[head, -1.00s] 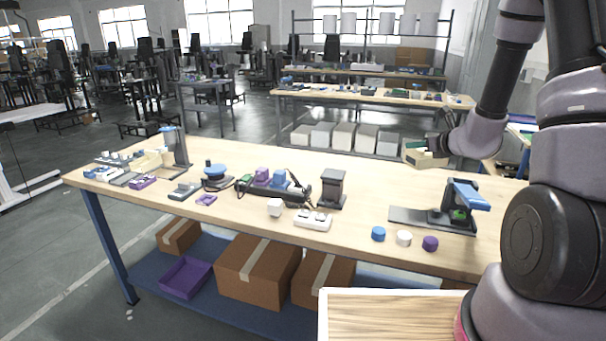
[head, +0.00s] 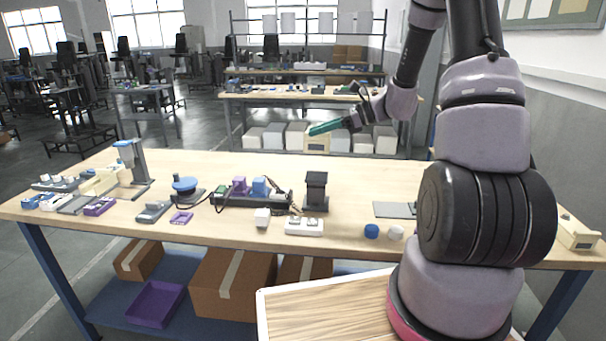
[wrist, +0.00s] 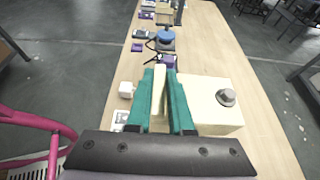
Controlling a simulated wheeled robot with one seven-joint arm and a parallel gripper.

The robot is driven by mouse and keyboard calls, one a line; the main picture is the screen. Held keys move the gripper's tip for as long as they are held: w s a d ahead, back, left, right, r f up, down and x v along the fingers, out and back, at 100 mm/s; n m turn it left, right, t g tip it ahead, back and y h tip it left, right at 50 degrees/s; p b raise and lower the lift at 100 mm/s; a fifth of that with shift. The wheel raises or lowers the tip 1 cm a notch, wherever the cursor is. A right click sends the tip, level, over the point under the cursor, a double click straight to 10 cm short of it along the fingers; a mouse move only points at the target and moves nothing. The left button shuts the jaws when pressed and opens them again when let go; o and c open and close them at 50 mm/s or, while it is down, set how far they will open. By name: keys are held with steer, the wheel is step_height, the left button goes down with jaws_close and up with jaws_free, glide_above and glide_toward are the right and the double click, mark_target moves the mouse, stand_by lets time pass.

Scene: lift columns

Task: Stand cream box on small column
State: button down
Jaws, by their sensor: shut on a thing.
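My gripper (head: 322,128), with teal fingers, is shut on the cream box (head: 317,143) and holds it in the air above the far side of the table. In the wrist view, a thin cream part is between the teal fingers (wrist: 165,88). The cream box (wrist: 210,115) fills the space to their right, with a grey knob on top. The small column (head: 316,192) is a short dark post with a wider flat top and a base plate. It stands upright on the table, lower in the head view than the box and apart from it. Nothing sits on its top.
A white socket block (head: 304,226) and white cube (head: 262,217) lie in front of the column. A black tray with coloured blocks (head: 252,198) is left of it. A taller blue-topped column (head: 131,165) stands further left.

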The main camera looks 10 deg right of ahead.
mark_target(317, 147)
steer(key=f, duration=0.5)
steer(key=shift+a, duration=0.2)
step_height(317, 147, down, 5)
steer(key=shift+r, duration=0.2)
steer(key=c, duration=0.8)
jaws_free()
steer(key=shift+d+f, duration=0.1)
